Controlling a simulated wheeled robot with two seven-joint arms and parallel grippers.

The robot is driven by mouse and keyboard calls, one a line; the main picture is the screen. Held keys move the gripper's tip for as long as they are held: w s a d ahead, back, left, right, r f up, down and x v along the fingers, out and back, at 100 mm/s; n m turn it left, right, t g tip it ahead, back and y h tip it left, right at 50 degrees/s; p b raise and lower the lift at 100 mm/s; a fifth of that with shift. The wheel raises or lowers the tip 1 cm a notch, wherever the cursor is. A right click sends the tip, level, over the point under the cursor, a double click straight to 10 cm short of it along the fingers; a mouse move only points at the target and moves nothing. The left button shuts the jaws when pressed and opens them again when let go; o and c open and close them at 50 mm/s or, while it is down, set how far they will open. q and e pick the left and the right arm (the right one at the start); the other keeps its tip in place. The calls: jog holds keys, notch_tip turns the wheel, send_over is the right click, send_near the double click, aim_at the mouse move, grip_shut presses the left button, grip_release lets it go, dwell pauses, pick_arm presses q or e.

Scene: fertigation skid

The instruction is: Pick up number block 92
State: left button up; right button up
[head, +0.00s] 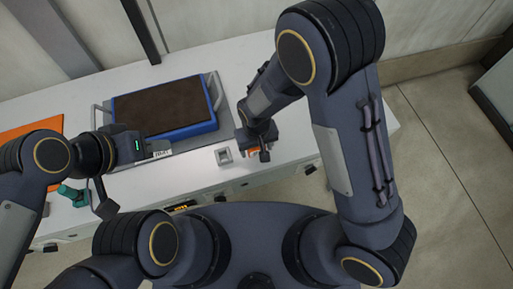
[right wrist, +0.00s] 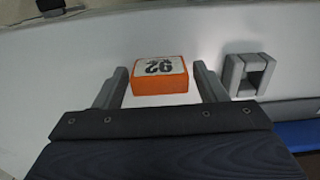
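Number block 92 is an orange block (right wrist: 160,75) with a white top face marked 92, lying on the white bench in the right wrist view. In the head view only a bit of its orange (head: 253,151) shows beside my right gripper (head: 261,154). My right gripper (right wrist: 161,84) is open, with one grey finger on each side of the block and a narrow gap at each side. Whether the fingertips reach down beside the block is hard to tell. My left gripper (head: 142,149) is at the near left of the blue tray; its fingers are not clear.
A grey square holder (right wrist: 249,75) stands just right of the block; the head view shows it too (head: 223,156). A blue-rimmed tray (head: 213,124) with brown filling lies behind. An orange mat (head: 35,130) and a teal object (head: 72,193) are at left.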

jog(key=c, duration=0.7)
jog(key=shift+c, duration=0.2)
jog(key=shift+r, duration=0.15)
